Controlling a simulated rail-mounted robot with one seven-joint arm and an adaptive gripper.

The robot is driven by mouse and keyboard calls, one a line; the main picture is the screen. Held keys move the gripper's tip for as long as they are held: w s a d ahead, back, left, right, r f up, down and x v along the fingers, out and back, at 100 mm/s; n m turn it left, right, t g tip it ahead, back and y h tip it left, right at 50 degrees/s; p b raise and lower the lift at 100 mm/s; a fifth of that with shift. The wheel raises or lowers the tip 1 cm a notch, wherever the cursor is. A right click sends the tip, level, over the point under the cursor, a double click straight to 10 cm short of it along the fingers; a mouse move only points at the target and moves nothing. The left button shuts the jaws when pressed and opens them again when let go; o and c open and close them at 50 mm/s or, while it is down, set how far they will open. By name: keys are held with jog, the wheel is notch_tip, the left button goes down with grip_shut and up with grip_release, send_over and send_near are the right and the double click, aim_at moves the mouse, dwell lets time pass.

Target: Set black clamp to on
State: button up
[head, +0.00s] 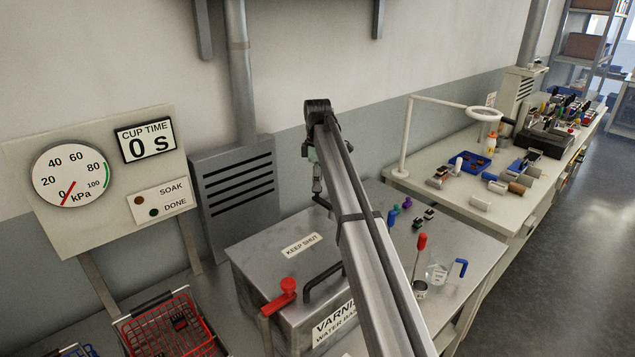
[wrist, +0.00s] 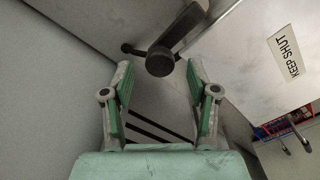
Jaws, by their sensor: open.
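The black clamp (wrist: 160,62) shows in the wrist view as a dark lever with a rounded end, at the edge of the metal box lid (wrist: 255,60). A thin rod with a ball tip sticks out to its left. My gripper (wrist: 160,80) is open and empty, and the lever's rounded end appears between and slightly beyond its fingertips. I cannot tell whether they touch. In the head view my gripper (head: 317,178) hangs at the back of the box (head: 275,250). My arm hides most of that corner, and the clamp cannot be made out clearly there.
A red-handled clamp (head: 285,288) and a dark lid handle (head: 323,283) are on the box's near side. A red wire basket (head: 170,325) stands at left. The gauge (head: 68,175) reads about 0. A red-topped tool (head: 421,243) and small parts stand right of my arm.

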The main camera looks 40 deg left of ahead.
jog(key=shift+f, duration=0.9)
grip_shut()
jog(key=shift+s, duration=0.15)
